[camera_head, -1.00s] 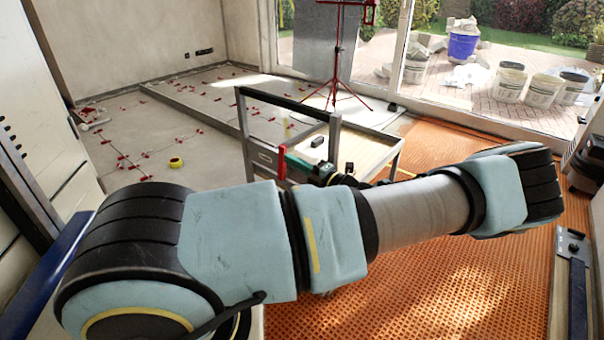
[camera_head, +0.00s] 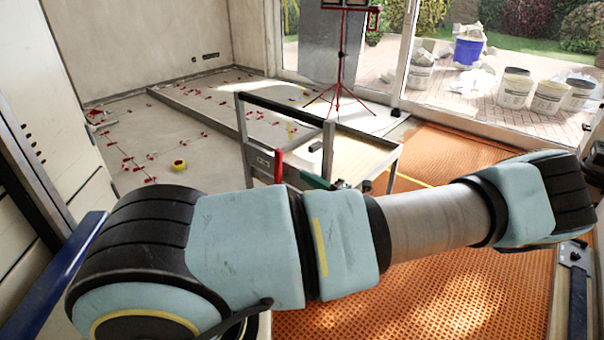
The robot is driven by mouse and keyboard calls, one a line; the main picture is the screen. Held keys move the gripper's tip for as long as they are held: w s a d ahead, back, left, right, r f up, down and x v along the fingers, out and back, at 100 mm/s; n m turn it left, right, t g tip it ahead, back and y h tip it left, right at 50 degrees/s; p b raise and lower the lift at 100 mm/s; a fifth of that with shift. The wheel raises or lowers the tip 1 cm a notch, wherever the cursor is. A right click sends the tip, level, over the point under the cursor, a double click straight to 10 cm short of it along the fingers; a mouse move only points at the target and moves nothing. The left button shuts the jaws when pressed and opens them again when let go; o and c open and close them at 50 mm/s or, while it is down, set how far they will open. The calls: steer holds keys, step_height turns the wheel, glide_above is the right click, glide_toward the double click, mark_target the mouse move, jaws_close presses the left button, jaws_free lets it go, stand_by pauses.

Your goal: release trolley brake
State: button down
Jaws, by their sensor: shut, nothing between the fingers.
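The trolley (camera_head: 329,150) stands in the middle of the room, a grey metal frame with an upright push handle at its left end and a pale flat deck. A red lever (camera_head: 278,166) stands nearly upright at the handle end, beside a small plate on the frame. I take it for the brake lever. A green part (camera_head: 312,180) shows just right of it. My own arm crosses the foreground and hides the trolley's lower part and wheels. My gripper cannot be made out; it is outside the picture or behind my arm.
Orange matting (camera_head: 440,285) covers the floor at right. A red tripod (camera_head: 338,85) stands behind the trolley. A grey slab edge with red clips runs at left, with a yellow tape roll (camera_head: 179,164) nearby. Buckets (camera_head: 514,88) stand outside beyond the glass.

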steer(key=v, duration=0.6)
steer(key=shift+s+d+b, duration=0.15)
steer(key=shift+d+b, duration=0.05)
steer(key=shift+b, duration=0.2)
